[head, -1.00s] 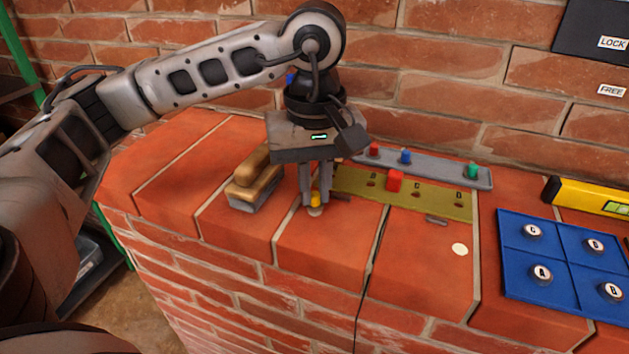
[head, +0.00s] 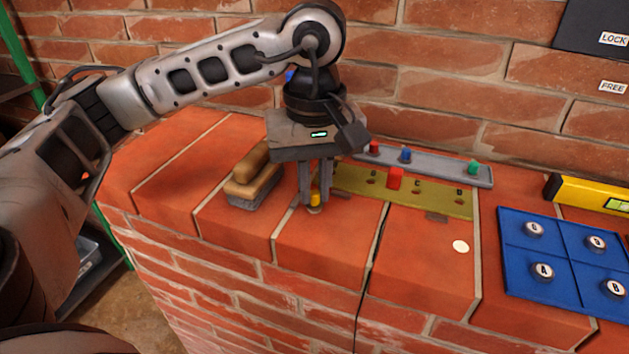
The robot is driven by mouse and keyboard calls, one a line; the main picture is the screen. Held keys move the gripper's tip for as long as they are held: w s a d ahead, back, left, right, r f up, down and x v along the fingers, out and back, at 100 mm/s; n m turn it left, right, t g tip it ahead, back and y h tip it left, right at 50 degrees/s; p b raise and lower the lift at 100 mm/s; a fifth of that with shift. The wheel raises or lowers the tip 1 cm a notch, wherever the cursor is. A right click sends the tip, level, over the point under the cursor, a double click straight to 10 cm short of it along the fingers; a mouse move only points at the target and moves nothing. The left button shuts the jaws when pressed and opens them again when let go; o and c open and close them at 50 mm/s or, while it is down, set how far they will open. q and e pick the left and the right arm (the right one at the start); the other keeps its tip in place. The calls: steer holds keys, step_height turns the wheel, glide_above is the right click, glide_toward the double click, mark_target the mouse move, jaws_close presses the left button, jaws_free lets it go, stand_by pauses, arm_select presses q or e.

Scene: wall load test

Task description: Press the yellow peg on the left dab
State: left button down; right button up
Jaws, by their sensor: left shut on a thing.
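The yellow peg (head: 315,199) is held between the fingertips of my left gripper (head: 315,195), which points straight down over the brick ledge. The gripper is shut on the peg. A pale round dab, the left one (head: 314,210), shows just beneath the peg, mostly covered by it and the fingers. I cannot tell for sure whether the peg touches it. The other pale dab (head: 460,246) lies bare on the brick further right. My right gripper is not in view.
A wooden-handled brush (head: 252,185) lies left of the gripper. Behind it are an olive strip (head: 430,197) with a red block (head: 395,178) and a grey rail (head: 435,170) with red, blue and green pegs. A blue panel (head: 515,258) with lettered knobs and a yellow level (head: 590,194) are at right.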

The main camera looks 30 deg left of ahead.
arm_select(q)
steer(key=shift+f, duration=0.15)
steer(key=shift+f+b, duration=0.15)
steer(key=shift+b, duration=0.3)
steer(key=shift+f+b, duration=0.25)
steer(key=shift+b, duration=0.1)
stand_by(1.2)
steer(key=c, duration=1.1)
jaws_free()
steer(key=shift+r, duration=0.15)
steer(key=shift+r+p, duration=1.95)
steer(key=shift+r, duration=1)
